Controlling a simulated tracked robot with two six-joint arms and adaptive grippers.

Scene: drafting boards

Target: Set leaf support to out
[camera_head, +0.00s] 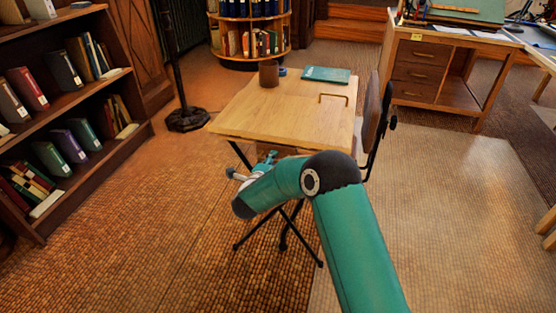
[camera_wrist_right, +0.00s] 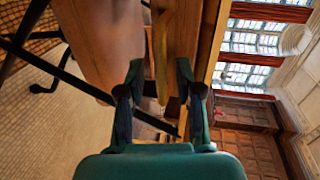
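The wooden table (camera_head: 290,110) stands in the middle of the head view, its top carrying a brown cup and a teal book. My right arm reaches to its front edge, with the right gripper (camera_head: 268,160) low at that edge, partly hidden by my own arm. In the right wrist view my right gripper (camera_wrist_right: 160,78) is open, its two fingers apart. A narrow yellowish strip (camera_wrist_right: 162,55) lies between the fingers, with a gap on each side; it may be the leaf support, but I cannot tell for sure. Its depth from the fingertips is unclear. My left gripper is not in view.
A chair (camera_head: 372,125) stands close at the table's right side. A wooden desk (camera_head: 425,70) is at back right. Floor at the front left is clear.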

